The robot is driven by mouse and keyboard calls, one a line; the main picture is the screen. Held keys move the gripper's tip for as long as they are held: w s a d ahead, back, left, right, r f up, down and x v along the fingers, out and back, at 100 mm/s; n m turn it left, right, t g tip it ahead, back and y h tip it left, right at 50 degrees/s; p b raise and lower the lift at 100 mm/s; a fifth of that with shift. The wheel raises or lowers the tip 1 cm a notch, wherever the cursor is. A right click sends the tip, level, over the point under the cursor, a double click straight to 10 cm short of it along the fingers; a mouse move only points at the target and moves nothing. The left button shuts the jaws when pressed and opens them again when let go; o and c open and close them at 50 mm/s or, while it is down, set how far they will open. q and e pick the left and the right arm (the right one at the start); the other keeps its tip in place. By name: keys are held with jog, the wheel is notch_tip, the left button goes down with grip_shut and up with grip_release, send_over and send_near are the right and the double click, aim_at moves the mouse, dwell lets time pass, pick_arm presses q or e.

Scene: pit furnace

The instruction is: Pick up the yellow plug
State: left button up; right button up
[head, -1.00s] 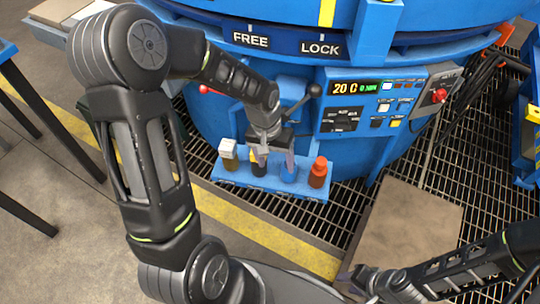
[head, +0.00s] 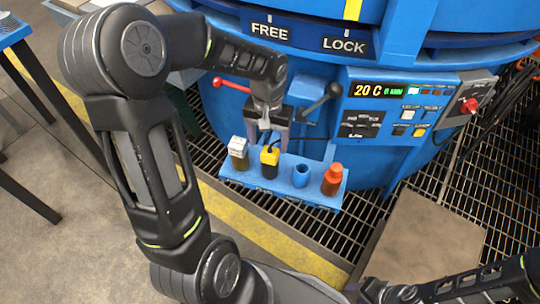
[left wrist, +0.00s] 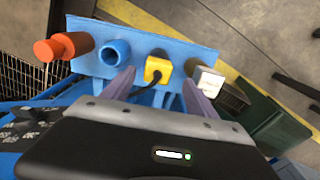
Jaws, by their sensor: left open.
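The yellow plug (head: 269,156) has a yellow top with a black cable and a dark lower part. It stands in a blue rack (head: 239,178) on the front of the furnace; the left wrist view also shows the plug (left wrist: 157,68). My left gripper (head: 268,142) is open and empty, just behind and above the plug in the head view. In the left wrist view the plug appears between the two fingers (left wrist: 157,88), a little beyond their tips. I see no contact. My right arm shows at the lower right of the head view, but its gripper cannot be made out.
A white-topped plug (head: 238,149) stands left of the yellow one. A blue open cylinder (head: 301,175) and an orange-red plug (head: 332,180) stand to its right. A red-knobbed lever (head: 230,86), a black-knobbed lever (head: 328,95) and a control panel (head: 388,108) are close behind.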

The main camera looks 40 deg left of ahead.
aim_at(270, 151)
pick_arm(q)
jog(key=shift+f, duration=0.1)
notch_tip(270, 151, down, 5)
jog(key=shift+w+d+f+b, duration=0.1)
jog(key=shift+w+d+b, duration=0.05)
jog(key=shift+b, duration=0.75)
jog(key=shift+c, duration=0.2)
grip_shut()
dwell(0.3)
jog(key=shift+r, duration=0.25)
notch_tip(270, 151, up, 10)
jog(key=p, duration=0.3)
jog(key=shift+f, duration=0.1)
dwell(0.4)
